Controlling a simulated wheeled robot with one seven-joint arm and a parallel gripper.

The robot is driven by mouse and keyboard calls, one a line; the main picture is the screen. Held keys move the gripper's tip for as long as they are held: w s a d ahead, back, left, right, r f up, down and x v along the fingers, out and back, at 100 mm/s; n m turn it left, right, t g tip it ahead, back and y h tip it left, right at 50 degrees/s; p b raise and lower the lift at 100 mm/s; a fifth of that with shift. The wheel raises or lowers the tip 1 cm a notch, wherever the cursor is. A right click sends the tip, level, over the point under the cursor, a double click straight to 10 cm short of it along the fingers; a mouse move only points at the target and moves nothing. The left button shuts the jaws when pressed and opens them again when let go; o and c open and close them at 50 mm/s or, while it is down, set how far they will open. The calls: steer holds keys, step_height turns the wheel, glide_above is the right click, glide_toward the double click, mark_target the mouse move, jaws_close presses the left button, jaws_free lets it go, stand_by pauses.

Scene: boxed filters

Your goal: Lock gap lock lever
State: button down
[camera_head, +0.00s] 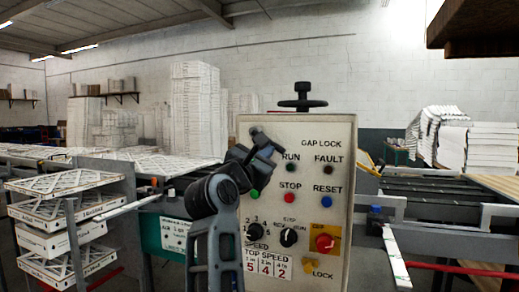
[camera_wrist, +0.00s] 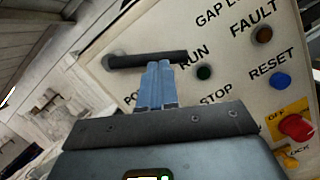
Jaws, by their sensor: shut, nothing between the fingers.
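The control panel (camera_head: 330,170) stands upright with "GAP LOCK" printed near its top right. In the wrist view, a dark bar-shaped lever (camera_wrist: 128,61) sticks out across the upper left of the panel face, roughly level in that picture; I take it for the gap lock lever. My gripper (camera_wrist: 158,66) is shut and empty, its blue fingertips just at the lever's lower edge near its right part. I cannot tell whether they touch. In the head view my gripper (camera_head: 262,145) is at the panel's upper left and hides most of the lever.
RUN (camera_head: 292,168), red STOP (camera_head: 290,198) and blue RESET (camera_head: 327,200) buttons, a red stop knob (camera_head: 324,242) and dials (camera_head: 289,237) are on the panel. A black handwheel (camera_head: 303,97) tops it. Stacked filters (camera_head: 65,240) stand left; a conveyor frame (camera_head: 430,190) is right.

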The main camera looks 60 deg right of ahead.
steer(key=r+n+t+p, duration=0.1)
steer(key=n+p, duration=0.1)
steer(key=s+r+n+p, duration=0.1)
steer(key=n+p, duration=0.1)
steer(key=n, duration=0.1)
steer(key=shift+s+r+t, duration=0.2)
steer(key=shift+t, duration=0.2)
steer(key=shift+s+d+p, duration=0.1)
steer(key=shift+p, duration=0.25)
